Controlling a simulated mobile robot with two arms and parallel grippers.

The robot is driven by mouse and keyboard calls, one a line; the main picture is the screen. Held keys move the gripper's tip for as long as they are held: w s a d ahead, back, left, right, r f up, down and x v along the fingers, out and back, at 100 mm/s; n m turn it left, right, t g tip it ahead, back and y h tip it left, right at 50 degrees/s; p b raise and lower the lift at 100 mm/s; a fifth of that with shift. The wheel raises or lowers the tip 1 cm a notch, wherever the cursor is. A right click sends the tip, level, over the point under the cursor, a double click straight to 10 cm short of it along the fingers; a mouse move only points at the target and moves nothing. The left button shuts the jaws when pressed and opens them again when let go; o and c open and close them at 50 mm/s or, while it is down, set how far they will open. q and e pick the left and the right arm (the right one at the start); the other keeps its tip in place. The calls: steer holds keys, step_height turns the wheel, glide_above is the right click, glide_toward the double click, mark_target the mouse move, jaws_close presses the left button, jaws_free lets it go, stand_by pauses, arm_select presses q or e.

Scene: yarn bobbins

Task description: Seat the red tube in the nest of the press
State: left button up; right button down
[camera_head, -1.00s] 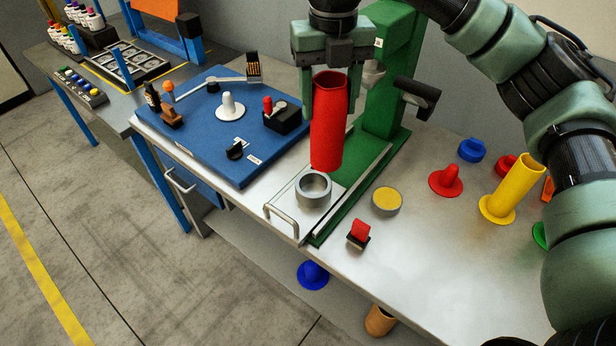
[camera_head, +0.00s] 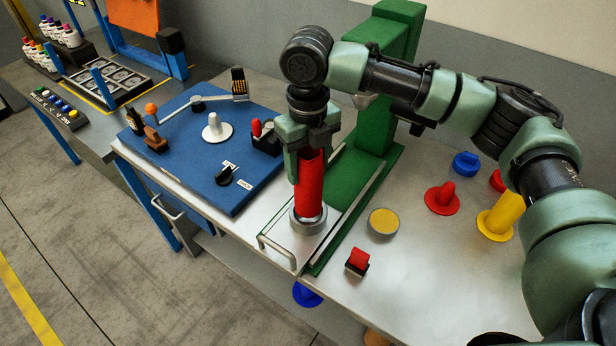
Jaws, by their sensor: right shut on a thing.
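The red tube (camera_head: 311,190) stands upright with its lower end inside the round metal nest (camera_head: 308,221) on the press's sliding plate. Whether it sits fully at the bottom cannot be seen. My right gripper (camera_head: 309,150) is shut on the upper part of the tube from above. The green press (camera_head: 378,128) stands just behind and to the right, partly hidden by my right arm. My left gripper is not in view.
The blue panel (camera_head: 205,195) with knobs and levers lies left of the nest. A yellow-topped disc (camera_head: 383,222), a red rocker switch (camera_head: 358,260), a red flanged piece (camera_head: 442,198) and a yellow tube (camera_head: 497,222) stand on the right of the metal table.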

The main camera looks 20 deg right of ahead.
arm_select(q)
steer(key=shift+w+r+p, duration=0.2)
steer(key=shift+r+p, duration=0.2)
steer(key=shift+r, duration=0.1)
arm_select(e)
step_height(320, 180, down, 5)
steer(key=shift+r, duration=0.1)
steer(key=shift+s, duration=0.1)
steer(key=c, duration=0.5)
jaws_free()
arm_select(q)
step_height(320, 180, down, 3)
steer(key=b, duration=0.2)
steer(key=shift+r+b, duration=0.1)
steer(key=shift+b, duration=0.3)
arm_select(e)
step_height(320, 180, up, 12)
